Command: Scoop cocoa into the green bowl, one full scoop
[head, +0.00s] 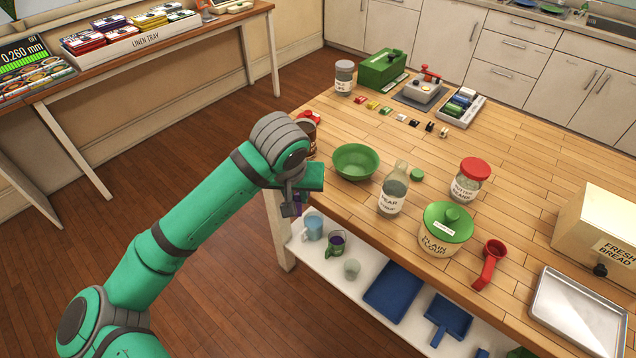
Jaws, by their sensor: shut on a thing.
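The green bowl (356,161) stands upright near the left edge of the wooden table; its visible inside looks empty. A dark brown-red container with a red top (311,116) stands behind my wrist, partly hidden, and its label cannot be read. My gripper (292,203) is at the table's left edge, left of and nearer than the bowl. It is shut on a small purple thing (297,196), mostly hidden, whose kind I cannot tell. A red scoop (490,263) lies at the front of the table, right of the flour. No readable cocoa label shows.
A plain flour crock (441,236), a pear syrup bottle (393,190) and a red-lidded jar (469,180) stand right of the bowl. A bread box (590,240) and metal tray (580,312) are at right. A shelf (345,268) below holds mugs.

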